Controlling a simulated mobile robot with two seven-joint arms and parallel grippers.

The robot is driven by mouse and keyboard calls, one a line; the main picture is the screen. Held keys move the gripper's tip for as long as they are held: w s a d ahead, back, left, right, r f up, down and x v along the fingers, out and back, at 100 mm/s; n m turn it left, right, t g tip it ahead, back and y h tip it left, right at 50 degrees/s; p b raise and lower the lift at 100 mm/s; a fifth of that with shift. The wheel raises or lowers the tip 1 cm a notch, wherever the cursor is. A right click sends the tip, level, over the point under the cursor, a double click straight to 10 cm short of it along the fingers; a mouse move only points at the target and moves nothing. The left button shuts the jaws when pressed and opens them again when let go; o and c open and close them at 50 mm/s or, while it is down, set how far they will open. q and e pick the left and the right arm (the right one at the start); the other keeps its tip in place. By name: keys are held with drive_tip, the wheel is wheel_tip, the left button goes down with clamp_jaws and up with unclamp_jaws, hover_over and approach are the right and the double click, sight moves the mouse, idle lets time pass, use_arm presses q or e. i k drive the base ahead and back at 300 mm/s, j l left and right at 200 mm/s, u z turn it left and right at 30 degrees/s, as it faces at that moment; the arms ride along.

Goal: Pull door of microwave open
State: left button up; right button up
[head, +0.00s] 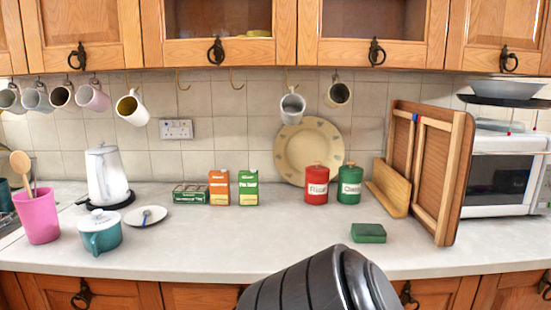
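The white microwave (500,180) stands on the counter at the far right of the head view. Its dark front window faces forward. Its left side is hidden behind wooden boards, and its right side reaches the picture edge. The door looks shut, but its left edge is hidden and no clear gap shows. Neither of my grippers is in view. A dark ribbed part of my own arm shows at the bottom middle, in front of the counter, well away from the microwave.
A wood-framed board (456,190) leans upright just left of the microwave, with a smaller wooden board (387,188) beside it. A green sponge (368,233) lies nearby. The counter's front middle (230,240) is clear.

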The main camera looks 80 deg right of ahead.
sight(504, 174)
drive_tip(key=z, duration=3.9)
drive_tip(key=i+l+u, duration=0.6)
drive_tip(key=l, duration=0.3)
drive_tip(key=i+l+u, duration=0.15)
drive_tip(key=l, duration=0.2)
